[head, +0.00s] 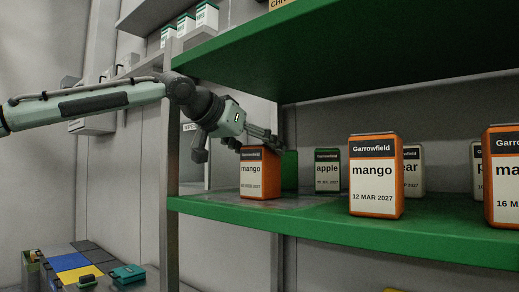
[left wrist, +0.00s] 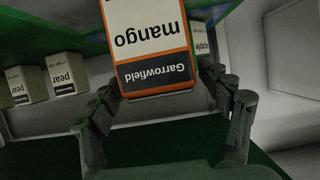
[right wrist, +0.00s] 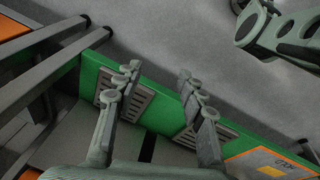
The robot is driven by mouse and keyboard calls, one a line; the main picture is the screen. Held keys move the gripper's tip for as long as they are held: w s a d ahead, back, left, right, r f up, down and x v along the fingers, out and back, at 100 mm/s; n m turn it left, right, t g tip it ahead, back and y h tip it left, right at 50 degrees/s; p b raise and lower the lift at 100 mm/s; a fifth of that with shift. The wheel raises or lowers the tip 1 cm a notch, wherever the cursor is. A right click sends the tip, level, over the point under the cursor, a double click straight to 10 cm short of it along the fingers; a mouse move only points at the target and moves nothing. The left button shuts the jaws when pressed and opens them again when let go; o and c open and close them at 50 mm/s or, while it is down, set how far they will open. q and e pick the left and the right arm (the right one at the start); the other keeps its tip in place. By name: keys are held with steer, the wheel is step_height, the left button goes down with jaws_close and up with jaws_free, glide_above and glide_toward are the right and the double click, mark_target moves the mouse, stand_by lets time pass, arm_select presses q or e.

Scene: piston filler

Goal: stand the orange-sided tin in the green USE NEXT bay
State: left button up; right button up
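An orange-sided mango tin (head: 260,174) stands upright at the left end of the green-edged shelf. My left gripper (head: 256,138) is at its top, coming from the left. In the left wrist view the same tin (left wrist: 152,45) appears upside down between the two fingers, very close to both. Whether they press on it I cannot tell. Other orange-sided mango tins stand on the shelf at the middle (head: 376,176) and the right edge (head: 504,177). My right gripper (right wrist: 158,72) is open and empty.
A green-sided apple tin (head: 327,171) and pale pear tins (head: 413,171) stand farther back. A green upper shelf (head: 350,50) hangs low overhead. A grey post (head: 171,170) stands at the shelf's left end. Coloured trays (head: 75,262) lie at lower left.

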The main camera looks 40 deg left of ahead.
steer(key=shift+s, duration=0.2)
arm_select(q)
steer(key=shift+s+r, duration=0.1)
steer(key=shift+s, duration=0.1)
steer(key=d+v, duration=0.1)
steer(key=v, duration=1)
steer(key=shift+s+a+b, duration=0.3)
steer(key=shift+a, duration=0.2)
arm_select(e)
steer(key=shift+w+r, duration=0.75)
steer(key=shift+r, duration=0.3)
steer(key=shift+a, duration=0.1)
